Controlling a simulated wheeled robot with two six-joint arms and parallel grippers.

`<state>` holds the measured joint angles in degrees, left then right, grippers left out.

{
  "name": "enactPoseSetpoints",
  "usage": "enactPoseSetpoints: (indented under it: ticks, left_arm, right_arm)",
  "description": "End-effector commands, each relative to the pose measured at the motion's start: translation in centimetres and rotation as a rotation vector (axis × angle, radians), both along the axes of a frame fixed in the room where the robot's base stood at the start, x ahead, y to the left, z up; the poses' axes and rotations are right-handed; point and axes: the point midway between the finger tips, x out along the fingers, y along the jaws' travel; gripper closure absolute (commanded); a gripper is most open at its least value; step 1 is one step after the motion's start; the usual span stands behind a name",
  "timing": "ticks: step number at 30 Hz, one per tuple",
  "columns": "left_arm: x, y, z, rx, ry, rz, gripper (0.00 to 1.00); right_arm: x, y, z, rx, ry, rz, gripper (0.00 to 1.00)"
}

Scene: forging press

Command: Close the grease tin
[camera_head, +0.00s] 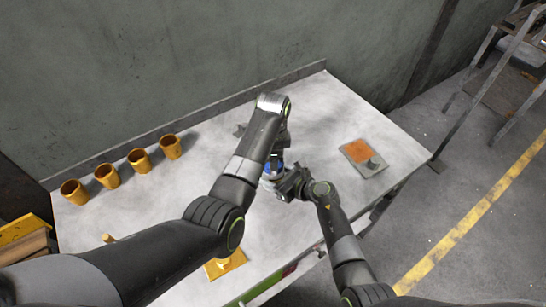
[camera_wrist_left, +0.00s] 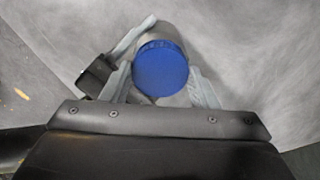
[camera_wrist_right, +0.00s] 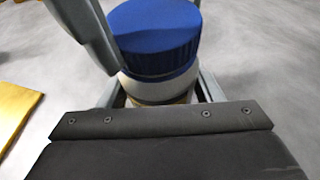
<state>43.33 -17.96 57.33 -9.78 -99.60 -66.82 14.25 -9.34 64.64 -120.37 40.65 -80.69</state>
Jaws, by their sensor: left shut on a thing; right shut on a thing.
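The grease tin shows a blue lid (camera_head: 268,176) in the head view, mostly hidden by my grippers. In the right wrist view, the ribbed blue lid (camera_wrist_right: 155,38) sits on top of the pale tin body (camera_wrist_right: 160,88), with no clear gap between them. My left gripper (camera_wrist_left: 163,85) comes from above and is shut on the blue lid (camera_wrist_left: 161,68), one finger on each side. My right gripper (camera_wrist_right: 160,92) comes from the side, lower down, and is shut on the tin body. The tin looks upright. Its base is hidden.
Several yellow cups (camera_head: 139,161) stand along the back left of the grey table (camera_head: 320,115). A grey plate with an orange patch (camera_head: 362,156) lies to the right. A yellow piece (camera_head: 225,264) lies near the front edge.

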Motion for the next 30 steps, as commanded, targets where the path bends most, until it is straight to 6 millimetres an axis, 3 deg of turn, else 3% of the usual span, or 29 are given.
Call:
enactPoseSetpoints:
  ticks: [24, 30]
  left_arm:
    - [0.04, 0.11, -0.02, 0.0, 0.001, -1.306, 0.68]
    - [0.07, 0.12, -0.03, 0.0, 0.001, -1.556, 0.68]
  right_arm:
    - [0.0, -0.14, -0.09, -0.001, 0.001, -0.002, 1.0]
    - [0.0, -0.14, -0.1, -0.001, 0.001, -0.002, 1.0]
